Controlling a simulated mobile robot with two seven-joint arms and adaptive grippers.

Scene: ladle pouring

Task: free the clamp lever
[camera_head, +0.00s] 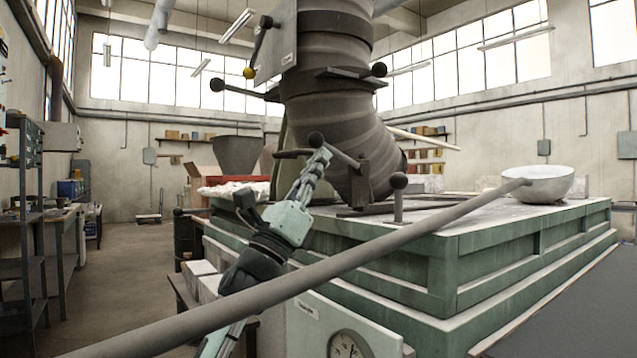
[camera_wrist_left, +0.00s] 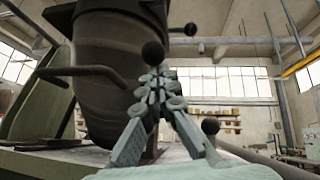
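The clamp lever (camera_head: 343,158) is a dark bar with a black ball knob, joined to a bracket at the foot of the big dark ribbed vessel (camera_head: 330,105). My left gripper (camera_head: 323,156) reaches up to it, its fingertips at the bar just below the knob. In the left wrist view the fingers (camera_wrist_left: 160,78) come close together at the tips, with the ball knob (camera_wrist_left: 153,53) just beyond them. They look shut on the bar, though the contact itself is partly hidden. My right gripper is in neither view.
A long grey ladle handle (camera_head: 350,262) crosses the foreground up to a pale bowl (camera_head: 540,184) on the green-sided bench (camera_head: 480,250). An upright pin with a ball (camera_head: 398,183) stands right of the lever. Other ball-ended bars stick out of the vessel above. A dial gauge sits low in front.

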